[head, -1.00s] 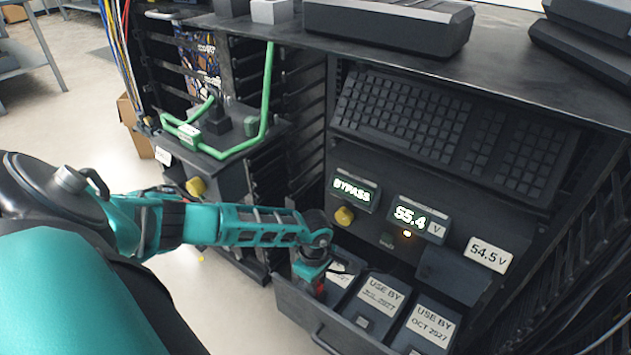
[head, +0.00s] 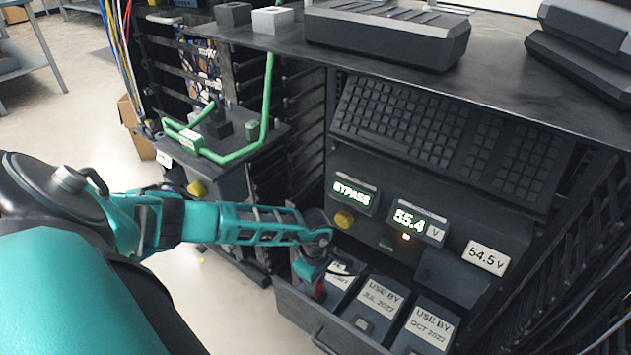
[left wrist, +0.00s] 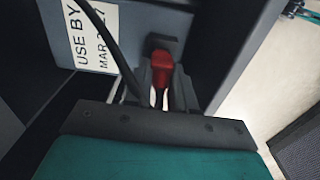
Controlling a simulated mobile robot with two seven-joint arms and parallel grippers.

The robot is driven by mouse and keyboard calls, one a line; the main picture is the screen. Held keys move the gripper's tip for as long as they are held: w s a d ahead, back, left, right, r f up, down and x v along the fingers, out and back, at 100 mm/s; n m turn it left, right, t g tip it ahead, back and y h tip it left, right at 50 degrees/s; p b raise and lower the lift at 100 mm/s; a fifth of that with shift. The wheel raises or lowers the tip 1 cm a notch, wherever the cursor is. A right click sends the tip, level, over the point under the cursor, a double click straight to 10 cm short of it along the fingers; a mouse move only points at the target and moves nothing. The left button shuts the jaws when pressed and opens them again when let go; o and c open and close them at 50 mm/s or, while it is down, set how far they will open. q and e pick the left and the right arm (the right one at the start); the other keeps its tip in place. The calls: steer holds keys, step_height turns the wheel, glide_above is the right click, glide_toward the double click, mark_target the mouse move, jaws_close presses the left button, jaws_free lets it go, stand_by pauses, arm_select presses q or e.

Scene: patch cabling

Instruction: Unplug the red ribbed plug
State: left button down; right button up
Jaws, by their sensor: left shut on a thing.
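The red ribbed plug (left wrist: 161,68) shows in the left wrist view, between the two fingers of my left gripper (left wrist: 162,95). The gripper is shut on it. A dark cable runs beside the fingers in that view. In the head view my left gripper (head: 309,275) points down at the left end of the open drawer, and a bit of the red plug (head: 319,291) shows at its tip. The plug is by the battery block labelled USE BY MAR (left wrist: 90,35). I cannot tell whether the plug is seated, as its lower end is hidden. My right gripper is not in view.
The open drawer (head: 300,318) holds further labelled blocks, JUL 2027 (head: 377,301) and OCT 2027 (head: 428,325). Above it are a BYPASS display (head: 353,192), a yellow knob (head: 344,219) and a 55.4 V display (head: 418,222). Green piping (head: 230,156) stands at the left rack. Floor is clear left of the drawer.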

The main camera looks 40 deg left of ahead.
arm_select(q)
steer(key=shift+r+p, duration=1.35)
steer(key=shift+r, duration=0.25)
